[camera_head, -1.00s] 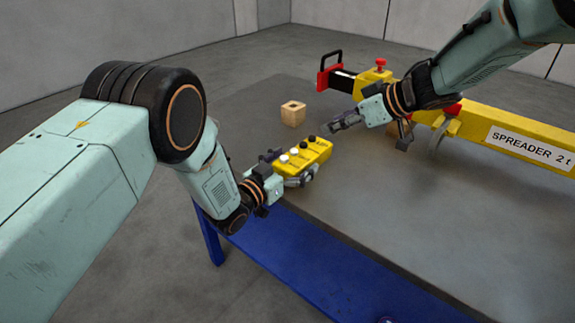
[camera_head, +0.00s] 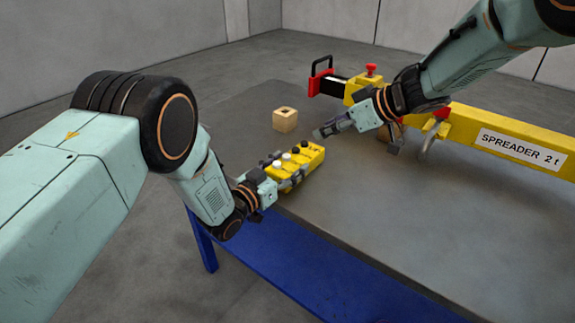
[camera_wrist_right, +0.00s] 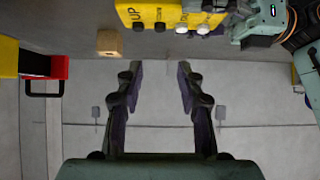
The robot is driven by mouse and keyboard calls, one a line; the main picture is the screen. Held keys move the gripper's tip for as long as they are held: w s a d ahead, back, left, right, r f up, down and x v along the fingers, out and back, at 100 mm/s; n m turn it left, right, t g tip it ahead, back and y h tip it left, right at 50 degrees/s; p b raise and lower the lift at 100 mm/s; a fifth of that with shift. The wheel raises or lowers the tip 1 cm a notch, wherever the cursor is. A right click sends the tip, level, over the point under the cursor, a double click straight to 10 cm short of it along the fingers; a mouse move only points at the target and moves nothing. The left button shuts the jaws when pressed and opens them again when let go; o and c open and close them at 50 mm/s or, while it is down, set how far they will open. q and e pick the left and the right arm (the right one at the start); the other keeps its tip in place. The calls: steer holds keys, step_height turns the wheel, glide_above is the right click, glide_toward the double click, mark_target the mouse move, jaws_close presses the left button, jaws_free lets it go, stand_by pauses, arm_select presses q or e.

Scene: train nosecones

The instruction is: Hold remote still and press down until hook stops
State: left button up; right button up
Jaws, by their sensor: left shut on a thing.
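The yellow remote (camera_head: 297,165) has a row of white and black buttons on top. My left gripper (camera_head: 285,172) is shut on it, near the table's left edge. In the right wrist view the remote (camera_wrist_right: 170,12) shows at the top edge, with an "UP" label and black and white buttons. My right gripper (camera_head: 356,140) is open and empty, to the right of the remote and apart from it. Its two spread fingers (camera_wrist_right: 161,65) show in the right wrist view with nothing between them. A grey hook (camera_head: 428,148) hangs under the yellow spreader (camera_head: 467,130); its tip is hard to make out.
The spreader, marked "SPREADER 2 t", runs along the right, with a red end plate and black handle (camera_head: 322,68). The table's front middle is clear.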

arm_select(q)
steer(key=c, duration=0.4)
arm_select(e)
steer(key=shift+c, duration=0.2)
jaws_close()
stand_by(1.0)
